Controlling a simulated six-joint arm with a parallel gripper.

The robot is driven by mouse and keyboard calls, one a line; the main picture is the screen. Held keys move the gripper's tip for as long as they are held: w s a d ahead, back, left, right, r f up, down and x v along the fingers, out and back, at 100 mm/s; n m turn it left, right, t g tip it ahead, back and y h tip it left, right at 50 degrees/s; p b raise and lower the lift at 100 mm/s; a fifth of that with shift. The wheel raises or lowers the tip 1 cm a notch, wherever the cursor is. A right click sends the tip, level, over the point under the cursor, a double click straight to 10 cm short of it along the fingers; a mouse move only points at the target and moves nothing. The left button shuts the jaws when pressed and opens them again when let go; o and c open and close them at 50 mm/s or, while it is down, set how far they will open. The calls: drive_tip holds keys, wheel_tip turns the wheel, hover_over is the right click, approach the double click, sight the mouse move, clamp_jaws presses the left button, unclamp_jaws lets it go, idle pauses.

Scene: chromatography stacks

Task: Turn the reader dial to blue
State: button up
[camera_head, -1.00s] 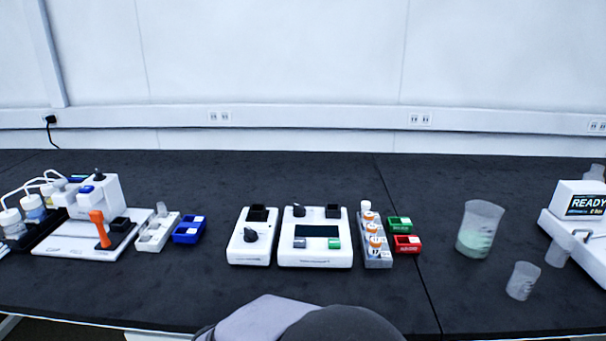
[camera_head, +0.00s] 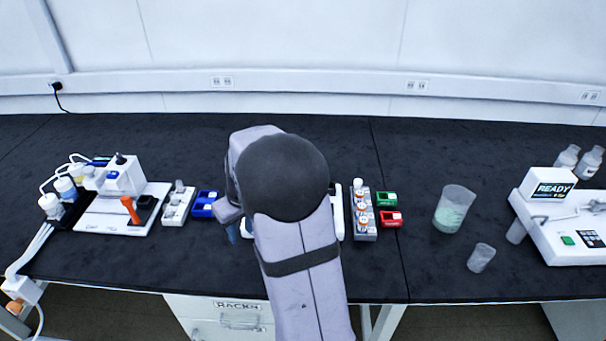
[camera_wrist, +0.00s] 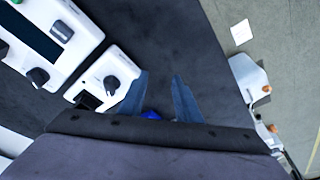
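In the wrist view a small white unit (camera_wrist: 98,70) carries a grey-black dial (camera_wrist: 111,84) and a black block (camera_wrist: 88,100). Beside it a larger white unit (camera_wrist: 75,52) has a dark screen (camera_wrist: 30,30), buttons and its own black dial (camera_wrist: 38,76). I cannot tell from labels which is the reader, and no colour marks are legible. My gripper (camera_wrist: 160,80) is open and empty, its blue fingers apart. The left finger appears close to the small unit's right edge. In the head view my arm hides both dials; only a sliver of the larger unit (camera_head: 338,213) shows.
A blue tray (camera_head: 205,204) and white rack (camera_head: 178,206) stand left of my arm. A vial rack (camera_head: 363,226), green tray (camera_head: 386,199), red tray (camera_head: 391,219) and beaker (camera_head: 454,210) stand right. Dark bench surface is clear behind the units.

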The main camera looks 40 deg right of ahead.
drive_tip(key=shift+t, duration=0.3)
drive_tip(key=w+d, duration=0.1)
drive_tip(key=d, duration=0.3)
drive_tip(key=w+d+r, duration=0.1)
drive_tip(key=d, duration=0.4)
drive_tip(key=w+d, duration=0.1)
drive_tip(key=d, duration=0.3)
drive_tip(key=shift+w+d+r, duration=0.2)
drive_tip(key=shift+w+r, duration=0.1)
drive_tip(key=shift+r, duration=0.05)
drive_tip(key=s+d+r+n+t, duration=0.1)
drive_tip(key=s+d+r, duration=0.1)
drive_tip(key=d, duration=1.1)
drive_tip(key=shift+w+a+p+x, duration=0.15)
drive_tip(key=shift+p+x, duration=0.25)
drive_tip(key=shift+x, duration=1.5)
drive_tip(key=shift+w+a+p+x, duration=0.15)
drive_tip(key=shift+p+x, duration=0.2)
drive_tip(key=shift+x, duration=1.55)
drive_tip(key=shift+d+r, duration=0.1)
drive_tip(key=shift+c, duration=0.5)
clamp_jaws()
